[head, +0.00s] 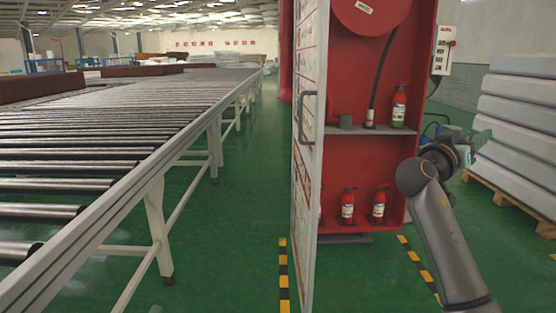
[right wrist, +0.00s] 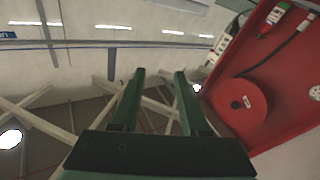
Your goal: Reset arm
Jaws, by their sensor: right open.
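My right arm (head: 441,230) rises from the lower right of the head view, bent at its elbow. My right gripper (head: 480,142) is at the far end of it, in front of the stacked mattresses and right of the red cabinet. In the right wrist view my right gripper (right wrist: 159,74) shows two green fingers apart, with nothing between them. That view is tilted and looks up at the roof, with the cabinet at its right. My left arm and gripper are in neither view.
A red fire cabinet (head: 352,162) stands with its white door (head: 306,190) open, holding a hose reel (head: 362,12) and extinguishers. It also shows in the right wrist view (right wrist: 210,90). Stacked grey mattresses (head: 520,120) lie on a wooden pallet (head: 508,196). A roller conveyor (head: 110,130) runs at left. Green floor between is clear.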

